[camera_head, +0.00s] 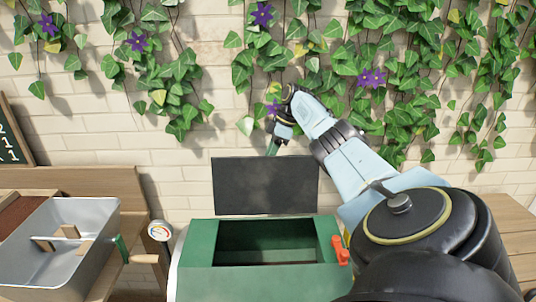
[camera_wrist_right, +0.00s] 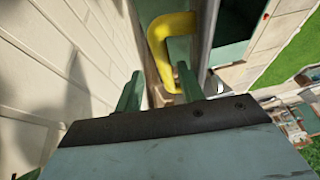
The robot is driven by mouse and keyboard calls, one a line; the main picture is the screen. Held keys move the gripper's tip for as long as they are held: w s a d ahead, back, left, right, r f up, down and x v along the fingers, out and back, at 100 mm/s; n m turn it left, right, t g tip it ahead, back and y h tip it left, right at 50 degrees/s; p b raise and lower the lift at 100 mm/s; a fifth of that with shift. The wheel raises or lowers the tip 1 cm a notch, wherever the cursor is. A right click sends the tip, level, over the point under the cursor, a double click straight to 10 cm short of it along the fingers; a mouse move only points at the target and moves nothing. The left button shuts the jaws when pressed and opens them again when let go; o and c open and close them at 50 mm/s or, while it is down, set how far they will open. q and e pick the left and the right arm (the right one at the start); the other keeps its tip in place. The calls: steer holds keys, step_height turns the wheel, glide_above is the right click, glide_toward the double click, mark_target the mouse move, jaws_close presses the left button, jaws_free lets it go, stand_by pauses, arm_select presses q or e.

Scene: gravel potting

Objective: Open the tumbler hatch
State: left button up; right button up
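The green tumbler (camera_head: 195,262) stands at the bottom middle of the head view, with its rectangular opening uncovered. Its dark hatch panel (camera_head: 265,186) stands upright behind the opening. In the right wrist view a yellow handle (camera_wrist_right: 172,28) sits beside the edge of the panel. My right gripper (camera_head: 273,146) is above the panel's top edge in the head view. Its green fingers (camera_wrist_right: 158,92) are apart, with the yellow handle showing between and beyond them. I cannot tell whether they touch it. My left gripper is not in view.
An orange-red latch (camera_head: 341,251) is on the tumbler's right front. A grey metal tub (camera_head: 45,270) and a round gauge (camera_head: 160,231) are to the left. A brick wall (camera_head: 110,135) with hanging ivy is close behind the panel.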

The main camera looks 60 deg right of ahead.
steer(key=v, duration=1)
steer(key=shift+p, duration=0.45)
steer(key=shift+r, duration=0.1)
